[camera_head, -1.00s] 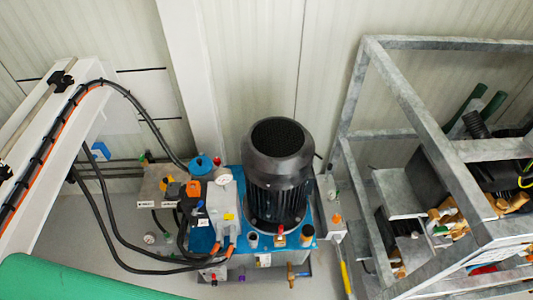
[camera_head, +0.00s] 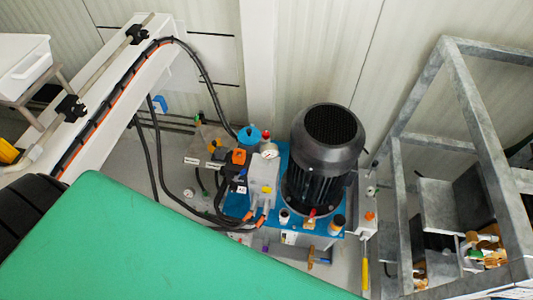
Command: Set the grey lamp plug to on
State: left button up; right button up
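I cannot make out a grey lamp plug in the head view. A hydraulic pump unit stands on the floor, with a black motor (camera_head: 325,150) on a blue base (camera_head: 277,222). A grey block with a yellow label (camera_head: 264,178), a gauge (camera_head: 270,153) and an orange part (camera_head: 239,157) sit left of the motor. Neither of my grippers shows in this view.
A large green surface (camera_head: 150,250) fills the lower left. A white beam with black cables (camera_head: 105,95) runs along the left. A grey metal frame (camera_head: 485,125) stands at the right.

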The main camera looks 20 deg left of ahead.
aim_at(220, 152)
jog(key=u, duration=0.95)
